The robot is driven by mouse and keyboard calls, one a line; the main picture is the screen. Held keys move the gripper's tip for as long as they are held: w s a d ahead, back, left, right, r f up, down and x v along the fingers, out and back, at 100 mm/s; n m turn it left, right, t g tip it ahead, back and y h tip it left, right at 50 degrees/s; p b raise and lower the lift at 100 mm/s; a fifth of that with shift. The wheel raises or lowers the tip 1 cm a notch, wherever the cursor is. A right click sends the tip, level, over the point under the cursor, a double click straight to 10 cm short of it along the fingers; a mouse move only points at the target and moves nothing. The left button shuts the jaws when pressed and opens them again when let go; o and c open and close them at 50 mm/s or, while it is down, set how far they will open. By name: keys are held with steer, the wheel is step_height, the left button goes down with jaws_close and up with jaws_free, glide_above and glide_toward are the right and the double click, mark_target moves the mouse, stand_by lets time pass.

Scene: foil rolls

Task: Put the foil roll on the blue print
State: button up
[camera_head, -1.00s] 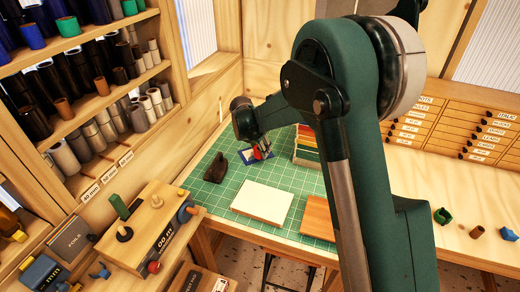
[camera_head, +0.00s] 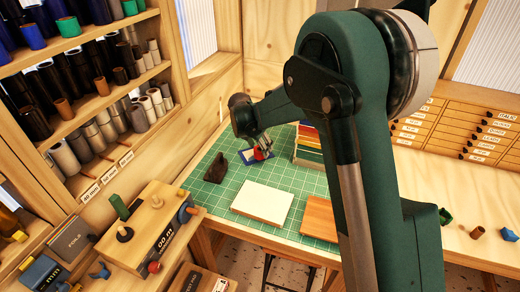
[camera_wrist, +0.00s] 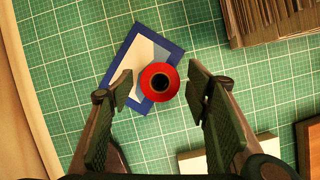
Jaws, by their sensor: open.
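The red foil roll (camera_wrist: 159,82) stands upright on the blue print (camera_wrist: 127,52), over its lower right part in the wrist view. Its dark hollow core faces up. In the head view the red roll (camera_head: 259,154) and the blue-edged print (camera_head: 247,157) show small on the green mat, partly behind my gripper. My gripper (camera_wrist: 158,90) is open above the roll, its two fingers apart on either side of it and not touching it. In the head view my gripper (camera_head: 262,146) is just above the roll.
Bare mat lies between the print and the white board.

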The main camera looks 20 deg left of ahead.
steer(key=v, duration=1)
stand_by(0.5)
steer(key=shift+d, duration=0.1)
steer(key=s+d+r+m, duration=0.4)
steer(key=d+r+m, duration=0.1)
steer(key=d, duration=0.6)
steer(key=s+d+r+m+y, duration=0.1)
steer(key=s+d+r+m, duration=0.3)
steer(key=d, duration=0.7)
steer(key=s+d+r+m, duration=0.3)
steer(key=d+r+m, duration=0.35)
steer(key=d, duration=0.45)
steer(key=s+d+f+m+t, duration=0.1)
steer(key=s+d+f+m, duration=0.1)
steer(key=s+d+m, duration=0.6)
steer(key=s+d+f+m+t, duration=0.2)
steer(key=s+d+m, duration=0.7)
steer(key=s+d, duration=0.5)
steer(key=s, duration=0.2)
steer(key=shift+s, duration=0.35)
